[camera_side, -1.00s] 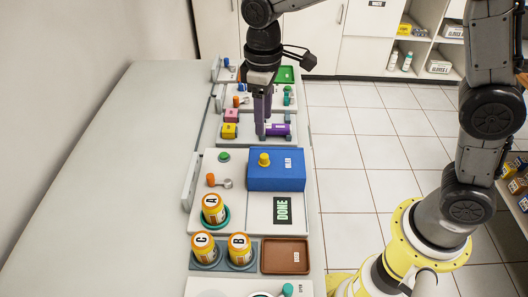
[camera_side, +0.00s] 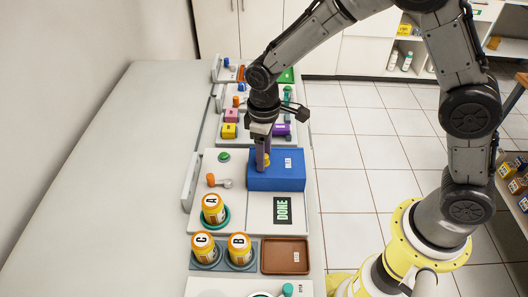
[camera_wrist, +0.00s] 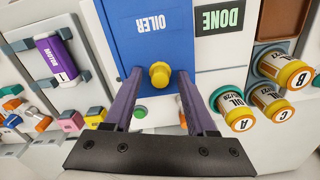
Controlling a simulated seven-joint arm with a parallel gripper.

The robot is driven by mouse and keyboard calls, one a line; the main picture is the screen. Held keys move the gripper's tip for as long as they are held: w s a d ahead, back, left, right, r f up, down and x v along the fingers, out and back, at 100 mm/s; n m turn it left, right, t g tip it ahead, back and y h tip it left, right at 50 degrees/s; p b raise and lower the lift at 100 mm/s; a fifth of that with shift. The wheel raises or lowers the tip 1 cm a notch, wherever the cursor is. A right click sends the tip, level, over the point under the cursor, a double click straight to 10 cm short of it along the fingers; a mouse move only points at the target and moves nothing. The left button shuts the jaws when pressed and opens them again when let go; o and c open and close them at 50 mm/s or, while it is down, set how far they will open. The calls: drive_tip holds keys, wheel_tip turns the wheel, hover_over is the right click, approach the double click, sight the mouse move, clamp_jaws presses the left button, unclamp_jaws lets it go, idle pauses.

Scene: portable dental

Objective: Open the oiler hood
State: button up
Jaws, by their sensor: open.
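The oiler hood is a blue box lid (camera_side: 288,172) marked OILER, lying closed on a white unit in the side view. It also fills the top middle of the wrist view (camera_wrist: 150,50). A yellow knob (camera_wrist: 160,75) stands on the hood, partly hidden behind the fingers in the side view. My gripper (camera_side: 263,166) points down at the knob. In the wrist view my gripper (camera_wrist: 156,85) is open, with one purple finger on each side of the knob and a gap visible on both sides.
An orange lever (camera_side: 212,180) and a green button (camera_side: 224,156) sit left of the hood. A DONE display (camera_side: 282,209) and yellow bottle A (camera_side: 213,208) are in front. Bottles C (camera_side: 204,246) and B (camera_side: 239,248) stand by a brown tray (camera_side: 286,256).

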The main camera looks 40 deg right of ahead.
drive_tip(key=shift+c, duration=0.4)
clamp_jaws()
idle(0.9)
